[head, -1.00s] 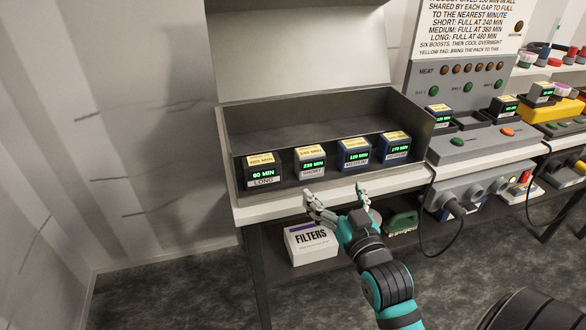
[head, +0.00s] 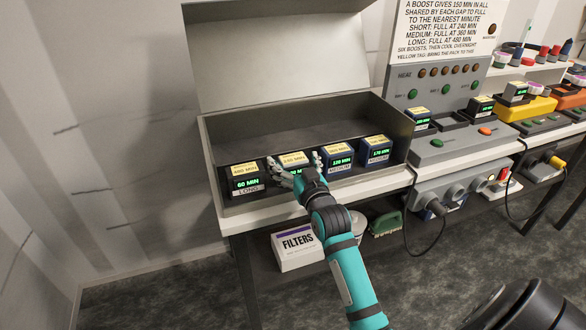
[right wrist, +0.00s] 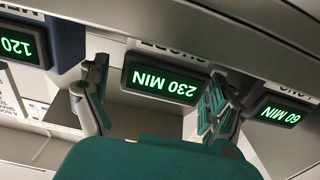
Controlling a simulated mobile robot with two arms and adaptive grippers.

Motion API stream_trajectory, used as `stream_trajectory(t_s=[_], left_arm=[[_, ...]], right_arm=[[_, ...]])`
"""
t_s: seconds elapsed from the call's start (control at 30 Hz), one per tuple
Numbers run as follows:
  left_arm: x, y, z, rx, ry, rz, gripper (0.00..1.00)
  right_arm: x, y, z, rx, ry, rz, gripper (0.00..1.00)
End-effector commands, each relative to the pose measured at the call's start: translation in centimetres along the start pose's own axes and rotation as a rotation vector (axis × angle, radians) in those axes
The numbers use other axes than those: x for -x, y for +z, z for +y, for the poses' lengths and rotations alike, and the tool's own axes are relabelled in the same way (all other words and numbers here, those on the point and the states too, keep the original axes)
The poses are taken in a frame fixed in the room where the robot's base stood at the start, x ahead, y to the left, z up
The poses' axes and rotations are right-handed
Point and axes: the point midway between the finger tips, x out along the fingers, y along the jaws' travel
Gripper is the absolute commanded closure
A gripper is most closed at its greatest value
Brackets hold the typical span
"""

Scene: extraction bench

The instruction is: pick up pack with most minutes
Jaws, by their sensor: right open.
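Four-sided packs stand in a row in the open grey box (head: 210,150). From the left they are a dark LONG pack reading 60 MIN (head: 246,181), a SHORT pack (head: 293,159) reading 230 MIN, a blue MEDIUM pack reading 120 MIN (head: 339,161) and a blue MEDIUM pack reading 170 MIN (head: 377,153). My right gripper (head: 298,170) is open in front of the SHORT pack and partly hides it. In the right wrist view the 230 MIN display (right wrist: 163,82) lies between the spread fingers. My left gripper is out of view.
Right of the box stands a grey charging station (head: 450,150) with a pack (head: 420,119) and others on it. A FILTERS carton (head: 297,248) and a green item (head: 386,223) sit below the bench. The box's front wall lies under my right gripper.

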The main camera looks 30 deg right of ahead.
Motion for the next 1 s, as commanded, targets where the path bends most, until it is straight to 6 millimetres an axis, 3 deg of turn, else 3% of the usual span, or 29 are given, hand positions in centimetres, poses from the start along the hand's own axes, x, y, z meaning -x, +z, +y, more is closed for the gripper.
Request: stream_trajectory(t_s=[0.3,0.9,1.0], left_arm=[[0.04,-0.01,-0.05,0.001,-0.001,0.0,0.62],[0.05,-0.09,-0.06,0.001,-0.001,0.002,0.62],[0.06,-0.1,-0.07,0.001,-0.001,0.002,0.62]], right_arm=[[-0.8,0.06,-0.01,0.0,0.0,-0.001,0.06],[-0.77,0.05,0.0,0.0,0.0,-0.001,0.83],[-0.78,-0.18,0.01,0.0,0.0,0.004,0.85]])
